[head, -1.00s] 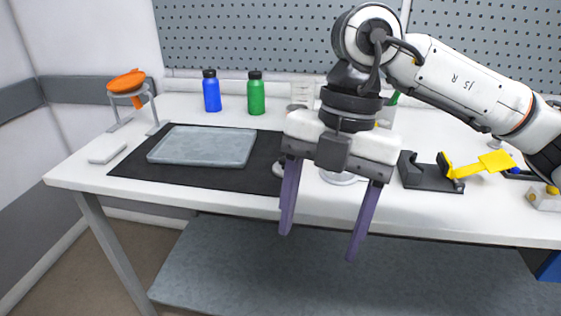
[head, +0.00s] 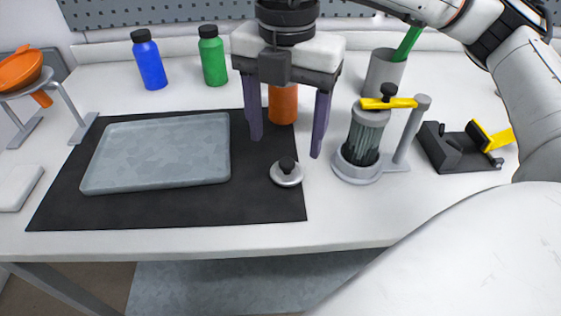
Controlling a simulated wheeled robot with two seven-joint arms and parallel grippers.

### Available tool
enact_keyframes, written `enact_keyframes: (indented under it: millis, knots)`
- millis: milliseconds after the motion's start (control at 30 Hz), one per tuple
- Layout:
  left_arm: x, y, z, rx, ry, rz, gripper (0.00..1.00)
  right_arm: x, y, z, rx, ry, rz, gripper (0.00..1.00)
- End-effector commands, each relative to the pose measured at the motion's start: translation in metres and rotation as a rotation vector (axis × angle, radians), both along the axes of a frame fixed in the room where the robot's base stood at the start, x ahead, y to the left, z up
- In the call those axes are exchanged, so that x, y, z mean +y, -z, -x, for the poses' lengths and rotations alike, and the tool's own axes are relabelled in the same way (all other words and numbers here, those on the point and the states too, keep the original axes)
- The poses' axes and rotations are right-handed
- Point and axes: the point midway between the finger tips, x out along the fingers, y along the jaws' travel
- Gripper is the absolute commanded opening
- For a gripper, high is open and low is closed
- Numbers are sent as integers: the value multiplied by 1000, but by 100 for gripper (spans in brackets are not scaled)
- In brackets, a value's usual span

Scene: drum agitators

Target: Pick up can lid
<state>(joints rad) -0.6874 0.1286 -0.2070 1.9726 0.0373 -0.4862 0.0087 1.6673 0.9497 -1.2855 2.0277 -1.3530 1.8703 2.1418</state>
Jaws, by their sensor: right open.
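The can lid (head: 287,176), a small round silver disc with a black knob on top, lies at the right edge of the black mat. My right gripper (head: 286,147) points down with its two purple fingers spread apart and nothing between them. In the picture its fingertips are just above the lid, one to each side of the knob. I cannot tell its exact height over the lid. An orange can (head: 283,104) shows between the fingers, partly hidden behind the gripper. My left gripper is not in view.
A grey tray (head: 158,188) lies on the black mat (head: 262,211). A clear cylinder device (head: 362,140) with a yellow handle stands right of the lid, a dark fixture (head: 455,148) beyond it. Blue (head: 149,62) and green (head: 212,57) bottles stand behind. The mat's front right is clear.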

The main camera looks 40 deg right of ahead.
Motion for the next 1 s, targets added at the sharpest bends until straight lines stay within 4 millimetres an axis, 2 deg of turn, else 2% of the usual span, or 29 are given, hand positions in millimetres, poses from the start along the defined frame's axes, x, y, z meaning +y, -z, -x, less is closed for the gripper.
enact_keyframes:
  millis: [267, 500, 600, 833, 1000]
  knots:
    - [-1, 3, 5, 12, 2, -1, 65, -1, 25, 2, 1, -1, 0, 67]
    - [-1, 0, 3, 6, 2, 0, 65, -2, 60, 4, 2, -1, -1, 67]
    - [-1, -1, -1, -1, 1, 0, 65, -2, 67, 4, 1, 0, -1, 67]
    - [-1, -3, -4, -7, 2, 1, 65, -2, 67, 3, 0, -1, -1, 67]
    - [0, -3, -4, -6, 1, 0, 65, -2, 67, 4, 0, 0, -1, 38]
